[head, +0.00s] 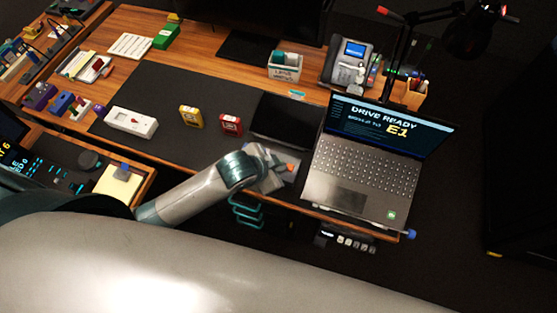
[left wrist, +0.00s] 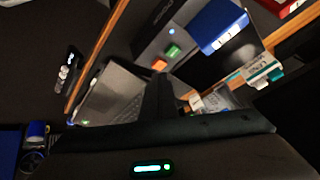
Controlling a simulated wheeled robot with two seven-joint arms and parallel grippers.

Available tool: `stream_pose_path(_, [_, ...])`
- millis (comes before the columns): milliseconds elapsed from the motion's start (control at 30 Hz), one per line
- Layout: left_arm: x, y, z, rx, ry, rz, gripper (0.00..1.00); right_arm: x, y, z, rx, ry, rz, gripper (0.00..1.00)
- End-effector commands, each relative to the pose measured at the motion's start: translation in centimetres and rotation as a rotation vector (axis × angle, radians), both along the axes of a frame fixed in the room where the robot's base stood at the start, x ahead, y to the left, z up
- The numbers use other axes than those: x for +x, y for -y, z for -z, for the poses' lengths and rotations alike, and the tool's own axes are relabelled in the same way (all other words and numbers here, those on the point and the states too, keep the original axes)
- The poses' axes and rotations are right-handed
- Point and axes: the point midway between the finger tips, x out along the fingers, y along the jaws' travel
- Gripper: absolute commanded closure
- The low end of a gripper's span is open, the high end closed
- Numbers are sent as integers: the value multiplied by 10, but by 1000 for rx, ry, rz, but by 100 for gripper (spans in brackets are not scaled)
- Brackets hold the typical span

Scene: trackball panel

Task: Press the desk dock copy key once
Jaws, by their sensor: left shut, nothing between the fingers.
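The grey desk dock (head: 287,160) lies at the desk's front edge, left of the laptop, partly hidden by my left gripper. An orange key (head: 290,168) shows on it. In the left wrist view the dock (left wrist: 150,42) carries a green key (left wrist: 173,50), an orange key (left wrist: 159,65) and a small blue light. Key labels are too small to read. My left gripper (head: 276,183) is shut and empty, over or beside the dock's front part. Its dark fingers (left wrist: 162,88) point toward the keys in the wrist view; contact cannot be told. My right gripper is not in view.
The open laptop (head: 355,175) stands close right of the dock. A black pad (head: 278,120) lies behind it. Red (head: 231,124) and yellow (head: 190,117) drives and a white device (head: 131,121) lie leftward on the dark mat (head: 165,90). A lamp (head: 480,30) overhangs the back right.

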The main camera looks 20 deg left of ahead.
Motion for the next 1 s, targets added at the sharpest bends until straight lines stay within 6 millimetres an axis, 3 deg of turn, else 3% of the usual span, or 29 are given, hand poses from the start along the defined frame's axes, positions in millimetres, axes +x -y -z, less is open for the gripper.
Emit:
stream_pose_path(100, [13, 5, -28, 37, 51, 96, 100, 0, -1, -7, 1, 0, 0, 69])
stream_pose_path(300, [26, 2, -52, 109, 102, 232, 100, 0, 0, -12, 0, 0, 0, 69])
stream_pose_path(633, [39, -20, -61, 202, 129, 344, 100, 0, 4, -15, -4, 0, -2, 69])
stream_pose_path(1000, [40, -25, -61, 215, 129, 358, 100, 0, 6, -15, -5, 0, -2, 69])
